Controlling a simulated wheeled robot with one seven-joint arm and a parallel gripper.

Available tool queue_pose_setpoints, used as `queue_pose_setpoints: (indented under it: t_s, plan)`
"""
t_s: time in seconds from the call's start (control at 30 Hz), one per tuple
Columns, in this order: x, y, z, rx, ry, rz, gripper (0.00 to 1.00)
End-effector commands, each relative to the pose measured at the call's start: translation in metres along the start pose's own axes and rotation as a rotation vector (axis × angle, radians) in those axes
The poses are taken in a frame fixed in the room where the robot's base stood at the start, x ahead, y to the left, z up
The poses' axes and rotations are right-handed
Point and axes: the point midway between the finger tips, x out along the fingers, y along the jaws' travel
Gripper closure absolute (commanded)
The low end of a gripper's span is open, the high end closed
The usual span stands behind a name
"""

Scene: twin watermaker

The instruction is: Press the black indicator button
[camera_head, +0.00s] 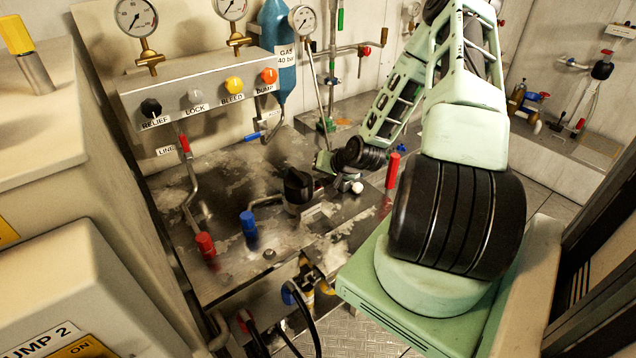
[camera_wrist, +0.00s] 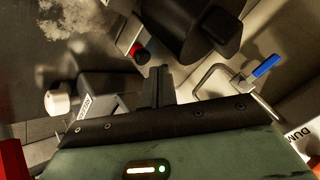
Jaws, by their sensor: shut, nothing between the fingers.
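A black knob labelled RELIEF (camera_head: 151,108) is at the left end of the grey panel (camera_head: 190,85). A larger black knob (camera_head: 299,185) stands on the worn metal bench top; what seems to be the same knob (camera_wrist: 200,28) shows at the top of the wrist view. I cannot tell which is the indicator button. My gripper (camera_wrist: 157,85) is shut and empty, with its fingers below and left of the large knob in the wrist view. A small red-capped part (camera_wrist: 138,52) is just beyond the fingertips. In the head view my fingertips are too small to make out.
A black block with a white knob (camera_wrist: 57,102) is left of my fingers. A blue-handled lever (camera_wrist: 266,66) is to the right. Upright red (camera_head: 205,245) and blue (camera_head: 249,222) handles stand at the bench front. Hoses hang below. Gauges and a blue cylinder (camera_head: 276,50) are behind.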

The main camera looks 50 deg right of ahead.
Motion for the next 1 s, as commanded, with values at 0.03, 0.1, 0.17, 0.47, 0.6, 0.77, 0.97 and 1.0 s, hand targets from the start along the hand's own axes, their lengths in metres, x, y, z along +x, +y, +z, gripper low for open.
queue_pose_setpoints:
  t_s: [0.03, 0.1, 0.17, 0.47, 0.6, 0.77, 0.97, 1.0]
  plan:
    - [0.0, 0.0, 0.0, 0.0, 0.0, 0.0, 1.0]
    - [0.0, 0.0, 0.0, 0.0, 0.0, 0.0, 1.0]
    - [0.0, 0.0, 0.0, 0.0, 0.0, 0.0, 1.0]
    - [0.0, 0.0, 0.0, 0.0, 0.0, 0.0, 1.0]
    - [0.0, 0.0, 0.0, 0.0, 0.0, 0.0, 1.0]
    - [0.0007, 0.0005, 0.0006, 0.0, 0.0, 0.0, 1.0]
    - [0.0056, 0.0038, 0.0042, 0.0, 0.0, 0.0, 1.0]
    - [0.0062, 0.0042, 0.0046, 0.0, 0.0, -0.001, 1.0]
